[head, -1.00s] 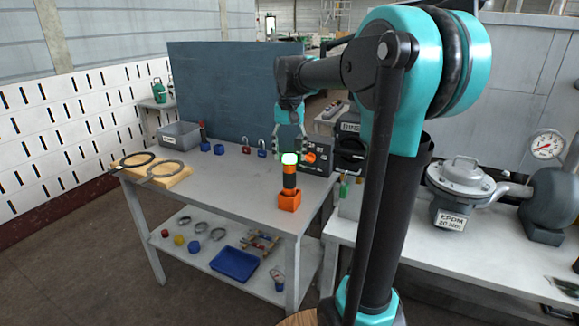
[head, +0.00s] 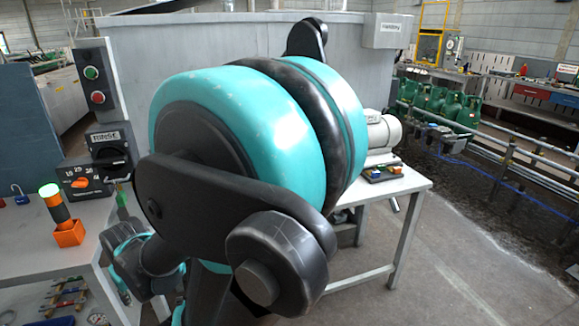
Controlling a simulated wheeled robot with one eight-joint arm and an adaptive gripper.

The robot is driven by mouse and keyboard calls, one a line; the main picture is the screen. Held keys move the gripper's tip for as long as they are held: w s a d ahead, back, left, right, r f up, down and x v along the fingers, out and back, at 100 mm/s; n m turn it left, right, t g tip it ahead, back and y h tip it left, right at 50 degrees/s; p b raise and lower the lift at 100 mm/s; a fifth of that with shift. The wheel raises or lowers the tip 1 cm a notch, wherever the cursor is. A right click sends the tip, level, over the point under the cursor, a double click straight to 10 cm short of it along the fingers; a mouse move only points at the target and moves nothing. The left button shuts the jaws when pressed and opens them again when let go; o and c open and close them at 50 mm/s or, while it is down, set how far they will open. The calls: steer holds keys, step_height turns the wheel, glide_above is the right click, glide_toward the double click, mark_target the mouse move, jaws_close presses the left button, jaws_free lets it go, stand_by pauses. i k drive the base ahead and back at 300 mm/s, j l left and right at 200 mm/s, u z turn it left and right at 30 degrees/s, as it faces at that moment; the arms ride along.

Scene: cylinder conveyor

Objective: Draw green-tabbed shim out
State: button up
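I cannot make out the green-tabbed shim for certain. A dark plate (head: 385,174) with small coloured pieces, some blue and yellowish, lies in front of the grey motor (head: 382,135) on the right-hand table; the pieces are too small to tell apart. A small greenish item (head: 121,187) also shows just below the RINSE switch at the left, partly cut off by my arm. My arm fills the middle of the head view. Its teal and dark wrist parts show low at the left, beside the workbench; my gripper's fingers cannot be made out there.

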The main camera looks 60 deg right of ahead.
mark_target(382, 168)
steer(key=i+z, duration=0.2)
steer(key=z, duration=0.2)
steer(key=i+j+z, duration=0.1)
steer(key=z, duration=0.3)
steer(key=i, duration=0.05)
